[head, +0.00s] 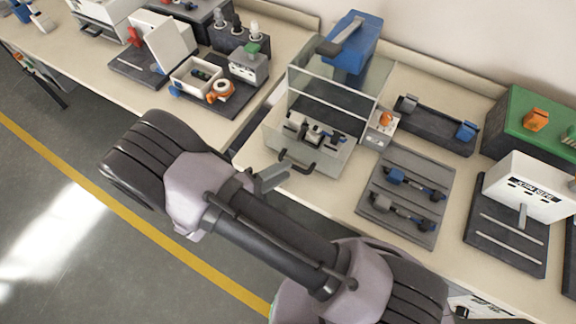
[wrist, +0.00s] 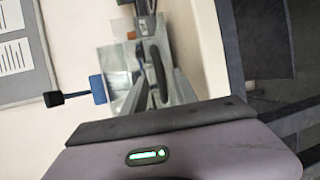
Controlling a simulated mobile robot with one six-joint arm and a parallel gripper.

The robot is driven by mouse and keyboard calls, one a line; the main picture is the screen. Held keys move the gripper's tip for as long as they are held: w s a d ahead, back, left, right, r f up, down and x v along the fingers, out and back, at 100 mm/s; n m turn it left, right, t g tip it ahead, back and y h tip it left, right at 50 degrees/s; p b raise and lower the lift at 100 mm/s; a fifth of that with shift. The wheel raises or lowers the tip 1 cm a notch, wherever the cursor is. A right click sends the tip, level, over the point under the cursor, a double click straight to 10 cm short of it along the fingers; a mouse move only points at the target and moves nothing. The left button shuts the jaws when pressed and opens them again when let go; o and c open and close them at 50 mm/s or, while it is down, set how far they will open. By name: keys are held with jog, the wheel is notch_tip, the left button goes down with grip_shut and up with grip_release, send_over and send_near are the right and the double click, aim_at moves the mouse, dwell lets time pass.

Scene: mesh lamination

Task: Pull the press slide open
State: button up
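The press (head: 335,95) stands on the bench, with a clear guard box and a blue top with a grey lever. Its grey slide (head: 320,155) shows at the front, below the guard, with small dark and metal parts on it. A dark bar handle (head: 297,163) sticks out of the slide's front. My gripper (head: 275,178) is just left of and in front of the handle, apart from it as far as I can see. In the wrist view the handle (wrist: 158,70) lies ahead of my grey fingers (wrist: 158,94), which look parted and empty. The fingertips are partly hard to make out.
A grey tray with two blue-and-black clamps (head: 405,195) lies right of the press. A control box with an orange knob (head: 381,127) adjoins the press. A white bin with an orange tape roll (head: 219,91) sits on the left bench. Open floor (head: 90,200) lies in front.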

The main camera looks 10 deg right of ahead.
jog(key=p+v, duration=0.2)
jog(key=v, duration=1.3)
jog(key=shift+r, duration=0.1)
jog(key=w+d+r+m+g+y, duration=0.2)
jog(key=d+r+m+g+y, duration=0.6)
jog(key=d+r, duration=0.6)
jog(key=s+d+r+m+t+y, duration=0.1)
jog(key=s+d+r+t+y, duration=0.1)
jog(key=r, duration=0.4)
jog(key=s+d+r+m+t+y, duration=0.2)
jog(key=s+d+r+t+y, duration=0.1)
jog(key=s+d+r+y, duration=0.1)
notch_tip(320, 180, up, 2)
jog(key=shift+r+m+t+y+b, duration=0.25)
jog(key=shift+y+b, duration=0.2)
jog(key=shift+y, duration=0.35)
jog(key=shift+s+d, duration=0.1)
jog(key=shift+s, duration=0.05)
